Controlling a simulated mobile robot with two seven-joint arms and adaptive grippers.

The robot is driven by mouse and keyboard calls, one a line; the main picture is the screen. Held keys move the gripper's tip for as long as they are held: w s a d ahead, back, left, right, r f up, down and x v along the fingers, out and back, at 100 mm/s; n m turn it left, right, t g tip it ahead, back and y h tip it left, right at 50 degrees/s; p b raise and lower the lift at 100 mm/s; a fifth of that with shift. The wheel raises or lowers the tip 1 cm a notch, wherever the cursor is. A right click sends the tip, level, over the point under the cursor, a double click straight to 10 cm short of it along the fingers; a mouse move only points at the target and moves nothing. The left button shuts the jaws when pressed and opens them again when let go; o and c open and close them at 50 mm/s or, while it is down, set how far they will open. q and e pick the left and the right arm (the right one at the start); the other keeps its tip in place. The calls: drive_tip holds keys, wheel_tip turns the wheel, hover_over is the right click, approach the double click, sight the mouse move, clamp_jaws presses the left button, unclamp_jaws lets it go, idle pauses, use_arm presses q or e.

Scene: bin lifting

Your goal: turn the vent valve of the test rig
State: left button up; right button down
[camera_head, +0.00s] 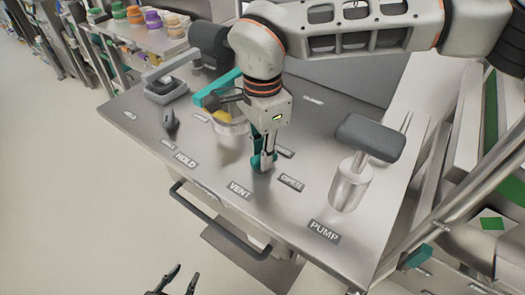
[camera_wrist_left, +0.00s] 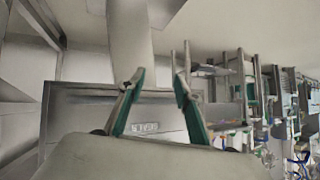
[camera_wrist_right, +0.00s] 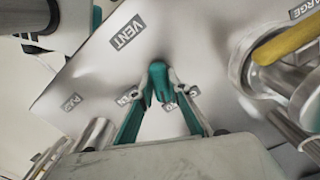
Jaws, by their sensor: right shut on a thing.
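The vent valve (camera_head: 260,165) is a small teal knob on the steel top of the test rig (camera_head: 215,165), just behind the VENT label (camera_head: 239,190). My right gripper (camera_head: 264,155) reaches down over it and is shut on it, hiding most of the knob. In the right wrist view the teal knob (camera_wrist_right: 165,88) sits between the fingertips, close to the VENT label (camera_wrist_right: 127,32). My left gripper (camera_head: 175,280) is low at the bottom edge of the head view, in front of the rig, open and empty. Its spread fingers also show in the left wrist view (camera_wrist_left: 158,85).
A pump with a dark handle (camera_head: 370,137) stands right of the valve. A dark HOLD valve (camera_head: 170,121) and a round vessel with a yellow part (camera_head: 228,121) are to the left and behind. A dark rail (camera_head: 215,222) runs along the rig's front.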

drive_tip(key=m+p, duration=0.1)
drive_tip(key=m, duration=0.1)
drive_tip(key=m+p, duration=0.1)
drive_tip(key=shift+r+m, duration=0.2)
drive_tip(key=shift+m, duration=0.2)
drive_tip(key=m+p, duration=0.2)
drive_tip(key=m, duration=0.2)
drive_tip(key=shift+f+m, duration=0.1)
drive_tip(key=shift+m, duration=0.9)
drive_tip(key=shift+m+p, duration=0.4)
drive_tip(key=shift+m, duration=0.6)
use_arm(q)
drive_tip(key=r, duration=0.2)
drive_tip(key=d+r, duration=0.1)
drive_tip(key=r, duration=0.1)
drive_tip(key=shift+d+r, duration=0.15)
use_arm(e)
drive_tip(key=shift+m, duration=0.5)
drive_tip(key=shift+f, duration=0.1)
drive_tip(key=c, duration=1.9)
unclamp_jaws()
